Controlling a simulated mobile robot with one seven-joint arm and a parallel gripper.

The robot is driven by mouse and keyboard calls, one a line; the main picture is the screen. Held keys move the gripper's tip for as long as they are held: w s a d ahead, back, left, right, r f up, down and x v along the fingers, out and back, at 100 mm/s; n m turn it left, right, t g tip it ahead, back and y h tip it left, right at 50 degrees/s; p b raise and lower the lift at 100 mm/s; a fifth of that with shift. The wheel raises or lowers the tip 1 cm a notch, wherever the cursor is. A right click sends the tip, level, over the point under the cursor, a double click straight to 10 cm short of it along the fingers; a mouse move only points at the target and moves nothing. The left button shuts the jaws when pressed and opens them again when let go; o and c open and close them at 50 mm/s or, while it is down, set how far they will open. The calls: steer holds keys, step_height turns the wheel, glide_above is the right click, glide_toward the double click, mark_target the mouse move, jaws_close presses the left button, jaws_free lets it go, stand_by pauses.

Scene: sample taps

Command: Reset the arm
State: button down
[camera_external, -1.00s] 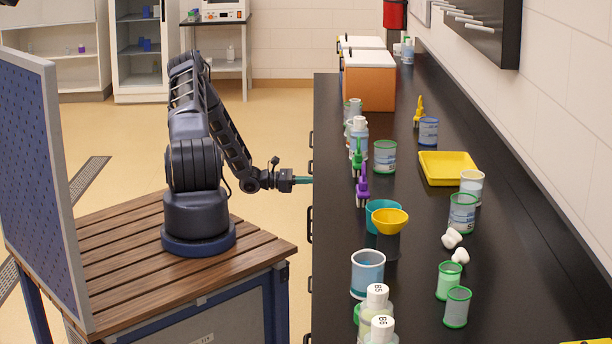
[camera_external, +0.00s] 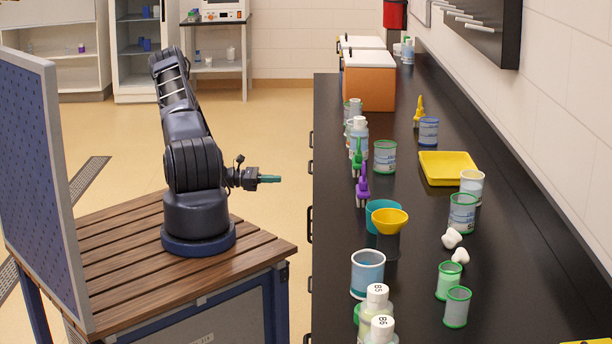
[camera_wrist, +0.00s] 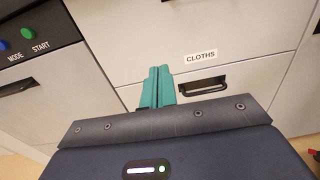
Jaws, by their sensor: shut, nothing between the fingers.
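My arm (camera_external: 193,150) stands on the slatted wooden top of my base and is folded back more closely over its mount. My gripper (camera_external: 270,179) points right, toward the bench, and hangs in free air left of the bench's front edge. Its teal fingers are together with nothing between them. In the wrist view the closed fingers (camera_wrist: 158,88) point at grey drawer fronts, one with a CLOTHS label (camera_wrist: 201,57) and a dark handle (camera_wrist: 203,87).
The black bench (camera_external: 420,270) carries several cups and bottles, a yellow tray (camera_external: 448,168), a yellow funnel (camera_external: 390,220) and an orange box (camera_external: 369,80). A blue perforated panel (camera_external: 40,190) stands left of my arm. Floor shows between my gripper and the bench.

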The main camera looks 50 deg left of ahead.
steer(key=s+d+r+m+g+y, duration=0.25)
steer(key=d+r+m+g, duration=0.45)
steer(key=d+r, duration=0.75)
steer(key=s+d+r+m+g+y, duration=0.2)
steer(key=s+d+r+m+g, duration=0.25)
steer(key=d+r+m, duration=0.95)
steer(key=s+d+r+y, duration=0.3)
steer(key=s+r, duration=0.4)
steer(key=r, duration=0.1)
steer(key=s+d+r+y, duration=0.3)
steer(key=s+r, duration=0.3)
steer(key=r, duration=0.1)
steer(key=s+r+m+t+y, duration=0.1)
steer(key=s+r+m+t, duration=0.1)
steer(key=s, duration=0.5)
steer(key=s+d+r+m+t+y, duration=0.1)
steer(key=s+r+m, duration=0.1)
steer(key=s, duration=0.5)
steer(key=shift+s+d+r+m+t, duration=0.15)
steer(key=shift+d+r+m+t, duration=0.2)
steer(key=shift+m, duration=0.45)
